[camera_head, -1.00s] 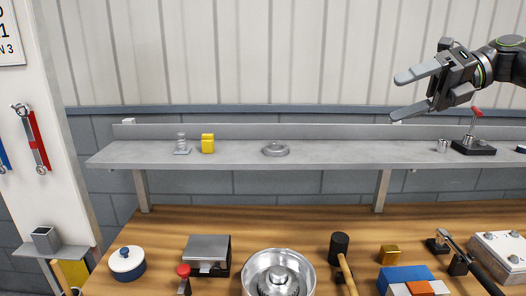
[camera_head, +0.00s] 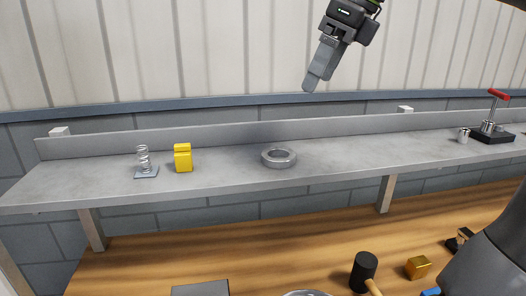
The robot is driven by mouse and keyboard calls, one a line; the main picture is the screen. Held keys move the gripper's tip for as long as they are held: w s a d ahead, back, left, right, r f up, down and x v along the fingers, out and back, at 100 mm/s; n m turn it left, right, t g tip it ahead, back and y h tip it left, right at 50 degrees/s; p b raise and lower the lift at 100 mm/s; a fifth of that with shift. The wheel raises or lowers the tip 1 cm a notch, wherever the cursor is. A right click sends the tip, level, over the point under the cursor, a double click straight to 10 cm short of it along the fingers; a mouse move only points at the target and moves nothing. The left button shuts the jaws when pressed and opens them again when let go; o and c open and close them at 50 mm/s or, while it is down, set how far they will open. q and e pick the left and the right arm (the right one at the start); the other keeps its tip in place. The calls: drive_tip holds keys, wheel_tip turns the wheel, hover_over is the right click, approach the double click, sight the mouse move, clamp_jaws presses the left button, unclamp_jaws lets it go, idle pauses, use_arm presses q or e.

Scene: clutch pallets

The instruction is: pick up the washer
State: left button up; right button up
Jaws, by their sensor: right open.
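The washer (camera_head: 278,156), a thick grey metal ring with a round hole, lies flat near the middle of the grey shelf (camera_head: 225,177). My right gripper (camera_head: 308,86) is above and slightly right of the washer, pointing down and a little left. It is open and holds nothing; its fingers overlap from this angle. It is clear of the shelf and the washer. My left gripper is not in view.
A spring on a small plate (camera_head: 145,163) and a yellow block (camera_head: 183,158) stand left of the washer. A small metal cylinder (camera_head: 463,136) and a red-handled clamp (camera_head: 491,127) stand at the right. Below is a wooden bench (camera_head: 235,255) with a black-headed mallet (camera_head: 363,272).

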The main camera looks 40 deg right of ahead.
drive_tip(key=x, duration=0.8)
drive_tip(key=shift+s+f, duration=0.15)
drive_tip(key=shift+f, duration=0.3)
drive_tip(key=shift+x, duration=1.05)
drive_tip(key=shift+a+f, duration=0.15)
drive_tip(key=shift+f, duration=0.05)
drive_tip(key=shift+w+p+x, duration=0.15)
drive_tip(key=shift+w+x, duration=0.05)
drive_tip(key=shift+x, duration=1)
drive_tip(key=shift+w+p+x, duration=0.15)
drive_tip(key=shift+x, duration=1.1)
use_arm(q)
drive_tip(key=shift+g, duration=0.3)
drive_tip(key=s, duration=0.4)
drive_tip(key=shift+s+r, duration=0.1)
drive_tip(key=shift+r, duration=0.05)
use_arm(e)
drive_tip(key=shift+r, duration=0.15)
drive_tip(key=c, duration=1.2)
